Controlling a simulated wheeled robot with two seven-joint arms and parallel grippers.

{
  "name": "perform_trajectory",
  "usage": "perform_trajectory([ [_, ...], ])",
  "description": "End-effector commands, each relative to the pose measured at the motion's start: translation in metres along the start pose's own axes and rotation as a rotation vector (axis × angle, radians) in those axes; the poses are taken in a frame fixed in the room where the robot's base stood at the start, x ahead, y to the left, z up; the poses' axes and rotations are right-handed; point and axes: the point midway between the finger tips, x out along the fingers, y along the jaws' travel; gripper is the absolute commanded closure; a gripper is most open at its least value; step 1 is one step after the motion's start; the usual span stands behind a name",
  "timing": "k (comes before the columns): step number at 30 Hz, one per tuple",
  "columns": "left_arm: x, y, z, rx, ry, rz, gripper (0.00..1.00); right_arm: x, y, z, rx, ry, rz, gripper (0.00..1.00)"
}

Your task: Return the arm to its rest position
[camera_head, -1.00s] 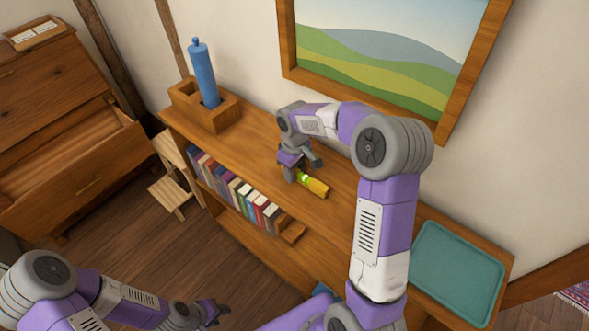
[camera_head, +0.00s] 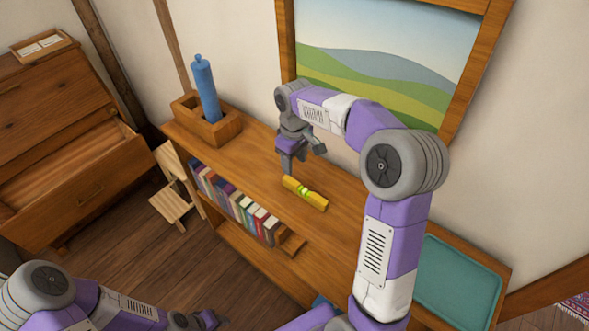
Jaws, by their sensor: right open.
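My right gripper (camera_head: 303,162) is open and empty above the wooden shelf top (camera_head: 262,160). Its fingers point down, just behind and above a yellow-orange object with a green middle (camera_head: 304,194), which lies on the shelf top and looks apart from the fingers. My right arm reaches up from the bottom and bends over the shelf. My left gripper (camera_head: 207,321) is at the bottom edge, low over the floor side; its fingers are too small and cut off to judge.
A wooden holder (camera_head: 222,130) with a blue bottle (camera_head: 206,88) stands at the shelf's left end. A teal tray (camera_head: 458,285) lies at the right, partly behind my arm. Books (camera_head: 237,203) fill the shelf below. A framed picture (camera_head: 400,60) hangs behind. A dresser drawer (camera_head: 75,190) is open at left.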

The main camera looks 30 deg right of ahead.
Motion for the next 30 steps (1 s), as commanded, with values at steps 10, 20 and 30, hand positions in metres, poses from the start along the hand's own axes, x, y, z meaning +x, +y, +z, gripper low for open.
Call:
perform_trajectory([
  [10, -0.002, 0.001, 0.000, 0.000, 0.000, 0.000, 0.57, -0.015, 0.000, 0.000, 0.000, 0.001, -0.001, 0.47],
  [20, -0.002, 0.001, 0.000, 0.000, 0.000, 0.000, 0.57, -0.014, 0.000, 0.000, 0.000, 0.000, -0.001, 0.47],
  [30, -0.049, 0.018, 0.002, 0.000, 0.000, 0.000, 0.57, -0.064, 0.000, 0.000, 0.000, 0.001, 0.000, 0.47],
])
